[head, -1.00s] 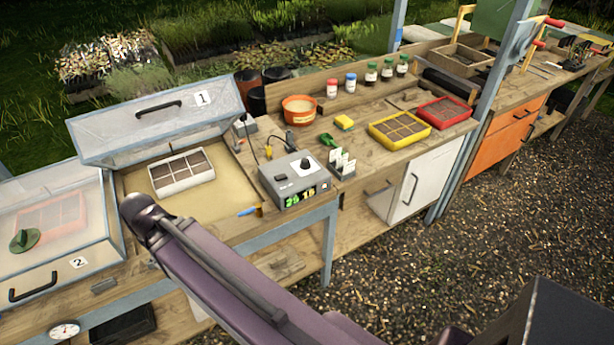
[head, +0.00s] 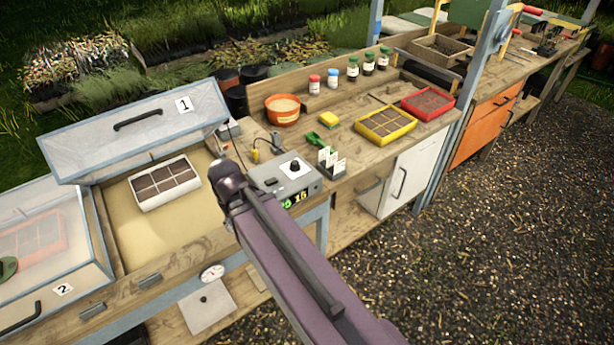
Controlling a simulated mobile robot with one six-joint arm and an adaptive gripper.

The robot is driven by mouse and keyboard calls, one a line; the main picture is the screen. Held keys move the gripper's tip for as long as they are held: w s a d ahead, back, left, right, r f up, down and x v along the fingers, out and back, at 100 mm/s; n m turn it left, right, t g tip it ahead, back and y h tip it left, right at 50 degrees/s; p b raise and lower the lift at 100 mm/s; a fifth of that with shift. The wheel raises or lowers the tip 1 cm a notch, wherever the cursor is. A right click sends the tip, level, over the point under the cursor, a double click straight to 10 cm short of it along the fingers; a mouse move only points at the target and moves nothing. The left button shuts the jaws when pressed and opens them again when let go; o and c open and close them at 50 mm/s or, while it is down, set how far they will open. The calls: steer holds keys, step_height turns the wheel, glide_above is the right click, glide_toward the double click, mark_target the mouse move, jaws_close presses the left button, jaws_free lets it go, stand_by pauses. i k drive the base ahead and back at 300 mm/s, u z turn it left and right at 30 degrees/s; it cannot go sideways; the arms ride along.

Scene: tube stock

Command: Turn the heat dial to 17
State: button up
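The heat dial (head: 294,165) is a black knob on a white patch on top of a grey control box (head: 312,182) on the bench. The box's front display (head: 295,198) is lit, with green digits on the left, partly hidden, and yellow digits on the right that seem to read 15. The pointer on the knob is too small to read. My purple arm crosses from the lower right, and its dark far joint overlaps the left part of the box in this picture. The dial itself is uncovered. My gripper is not visible.
A clear-lidded frame marked 1 (head: 133,122) stands open left of the box, with a white seed tray (head: 165,202) inside. White labels in a holder (head: 331,160) stand close right of the box. A cable and yellow plug (head: 256,154) lie behind it. A round gauge (head: 212,272) is below the bench edge.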

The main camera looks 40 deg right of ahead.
mark_target(294, 166)
steer(key=z, duration=0.7)
steer(key=k, duration=0.95)
steer(key=u, duration=0.1)
steer(key=i, duration=0.85)
